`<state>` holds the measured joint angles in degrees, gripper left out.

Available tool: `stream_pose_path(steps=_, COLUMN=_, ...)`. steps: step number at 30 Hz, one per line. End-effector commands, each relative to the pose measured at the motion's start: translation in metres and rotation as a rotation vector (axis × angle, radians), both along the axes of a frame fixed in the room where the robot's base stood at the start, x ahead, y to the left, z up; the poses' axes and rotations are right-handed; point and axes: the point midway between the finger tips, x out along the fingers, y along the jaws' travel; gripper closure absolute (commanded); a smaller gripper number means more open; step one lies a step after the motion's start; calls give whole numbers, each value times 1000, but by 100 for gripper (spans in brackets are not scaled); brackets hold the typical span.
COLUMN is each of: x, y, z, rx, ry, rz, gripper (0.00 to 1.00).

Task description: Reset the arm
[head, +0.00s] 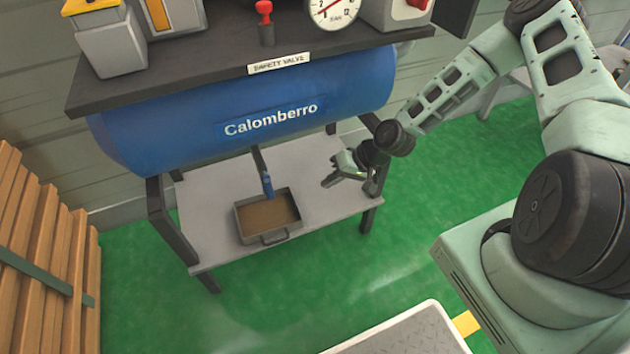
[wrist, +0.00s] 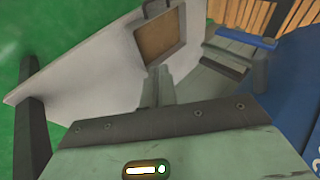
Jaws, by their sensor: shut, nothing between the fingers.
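My gripper (head: 335,178) is at the right end of a grey lower shelf (head: 330,208), under the blue Calomberro tank (head: 340,95). It is shut and empty. Its fingers also show in the wrist view (wrist: 158,86), with the shelf behind them. I cannot tell whether they touch the shelf. My arm reaches in from the right, folded down at the elbow.
A tray with brown contents (head: 240,216) sits on the shelf, left of my gripper. A blue valve (head: 267,184) hangs above it. Shelf legs (head: 368,217) stand close to my wrist. Wooden slats (head: 40,250) stand at left. Green floor is open in front.

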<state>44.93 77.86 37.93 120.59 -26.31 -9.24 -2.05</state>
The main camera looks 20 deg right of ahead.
Motion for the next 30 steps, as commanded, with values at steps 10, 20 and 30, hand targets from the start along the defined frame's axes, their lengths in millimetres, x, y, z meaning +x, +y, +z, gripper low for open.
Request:
stream_pose_path(steps=10, x=-5, y=-15, z=1, rx=1, ry=0, rz=2, gripper=100)
stream_pose_path(steps=20, x=-5, y=-15, z=1, rx=1, ry=0, rz=2, gripper=100)
stream_pose_path(steps=30, x=-17, y=3, z=32, rx=-108, ry=42, rz=155, gripper=100)
